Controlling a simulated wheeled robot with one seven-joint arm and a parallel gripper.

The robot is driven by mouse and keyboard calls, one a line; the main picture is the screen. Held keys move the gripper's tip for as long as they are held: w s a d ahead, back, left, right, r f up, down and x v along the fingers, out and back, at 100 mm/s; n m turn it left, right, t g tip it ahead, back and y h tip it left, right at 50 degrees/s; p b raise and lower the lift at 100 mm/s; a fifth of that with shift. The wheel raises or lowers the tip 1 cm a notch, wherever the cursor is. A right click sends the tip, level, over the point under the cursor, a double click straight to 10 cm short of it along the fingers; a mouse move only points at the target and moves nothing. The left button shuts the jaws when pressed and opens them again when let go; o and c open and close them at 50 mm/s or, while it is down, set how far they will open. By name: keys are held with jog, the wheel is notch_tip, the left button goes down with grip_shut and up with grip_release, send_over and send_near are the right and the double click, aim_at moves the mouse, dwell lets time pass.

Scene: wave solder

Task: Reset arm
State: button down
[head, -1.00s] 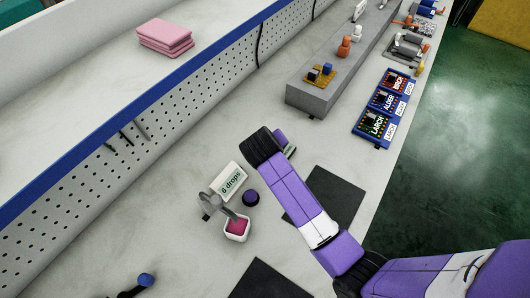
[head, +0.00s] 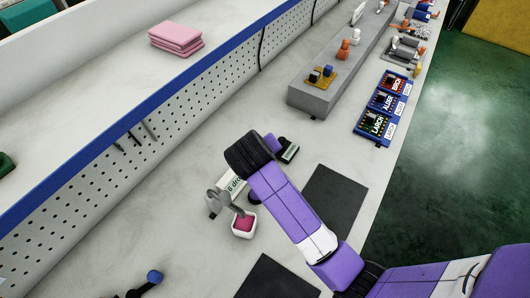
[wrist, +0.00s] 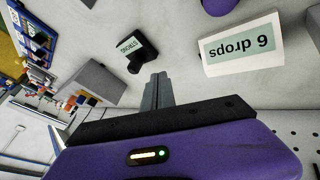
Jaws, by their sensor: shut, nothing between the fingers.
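My arm reaches over the workbench in the head view, bent at a black wrist joint. My gripper (wrist: 157,92) shows in the wrist view with its two grey fingers together and nothing between them. In the head view the fingers are hidden behind the wrist. The fingers point toward a small black stand with a green-and-white label (wrist: 132,45), which also shows in the head view (head: 289,151) just right of the wrist. I cannot tell whether they touch it.
A "6 drops" card (wrist: 243,45) and a white cup with pink contents (head: 244,224) stand near the wrist. Dark mats (head: 335,198) lie on the bench. A grey raised block (head: 315,97) and labelled blue trays (head: 374,124) are farther back. Bare bench lies between.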

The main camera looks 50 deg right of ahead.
jog(key=shift+v, duration=1.35)
jog(key=w+a+r+n+t, duration=0.1)
jog(key=w+a+r+t, duration=0.1)
jog(key=w+r+t, duration=0.4)
jog(key=s+a+n+t+y, duration=0.2)
jog(key=s+a+t+y, duration=0.1)
jog(key=a, duration=0.2)
jog(key=s+a+y+b, duration=0.1)
jog(key=s+a, duration=0.2)
jog(key=s, duration=1.2)
jog(key=s+a+r+t+y+b, duration=0.1)
jog(key=s+a+y, duration=0.1)
jog(key=s, duration=1.4)
jog(key=shift+s+a+m+t, duration=0.3)
jog(key=shift+s+a+m, duration=0.05)
jog(key=shift+a+m, duration=0.05)
